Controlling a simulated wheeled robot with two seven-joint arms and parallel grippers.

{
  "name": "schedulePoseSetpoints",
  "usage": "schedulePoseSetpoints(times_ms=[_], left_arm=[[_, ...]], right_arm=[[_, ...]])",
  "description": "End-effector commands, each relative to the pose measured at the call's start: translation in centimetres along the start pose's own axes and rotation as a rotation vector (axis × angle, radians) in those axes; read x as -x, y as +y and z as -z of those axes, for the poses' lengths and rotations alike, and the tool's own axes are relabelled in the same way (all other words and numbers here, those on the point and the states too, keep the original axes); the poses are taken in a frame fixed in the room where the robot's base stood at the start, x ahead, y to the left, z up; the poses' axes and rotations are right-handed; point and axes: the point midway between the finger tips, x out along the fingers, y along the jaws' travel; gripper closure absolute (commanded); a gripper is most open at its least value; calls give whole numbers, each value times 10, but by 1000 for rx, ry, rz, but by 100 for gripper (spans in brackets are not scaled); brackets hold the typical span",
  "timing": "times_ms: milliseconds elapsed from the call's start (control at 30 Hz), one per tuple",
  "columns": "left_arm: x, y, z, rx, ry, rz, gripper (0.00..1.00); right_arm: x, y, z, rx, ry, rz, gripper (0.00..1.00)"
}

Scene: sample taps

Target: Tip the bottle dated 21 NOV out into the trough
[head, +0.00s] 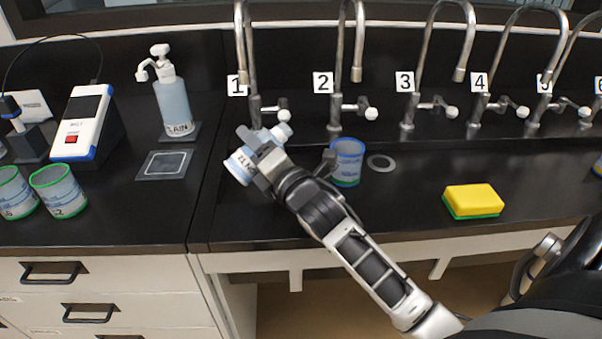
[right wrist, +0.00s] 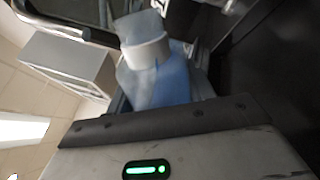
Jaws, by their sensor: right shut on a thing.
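My right gripper (head: 262,155) is shut around the middle of a small white and blue bottle (head: 240,168), in front of tap 1. The bottle is tilted, with its neck end toward the taps and its other end toward the front left. Its label is partly covered by the jaws, so I cannot read the full date. In the right wrist view the bottle (right wrist: 162,85) shows a pale neck ring and a bluish body between the jaws. The dark area under the row of taps (head: 340,104) lies behind it; the trough's edges are hard to make out. My left gripper is not in view.
A blue-rimmed jar (head: 346,172) stands right of my gripper, near a grey ring (head: 381,162). A yellow-green sponge (head: 473,200) lies farther right. A pump bottle (head: 172,98), a white meter (head: 84,122) and green-rimmed jars (head: 60,191) stand on the left bench.

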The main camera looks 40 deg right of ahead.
Motion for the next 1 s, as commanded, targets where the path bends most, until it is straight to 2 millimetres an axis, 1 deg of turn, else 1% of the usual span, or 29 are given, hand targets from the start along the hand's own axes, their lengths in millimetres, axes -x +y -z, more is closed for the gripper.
schedulePoseSetpoints(times_ms=[1000], left_arm=[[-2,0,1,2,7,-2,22]], right_arm=[[-1,9,-3,-137,-22,-3,76]])
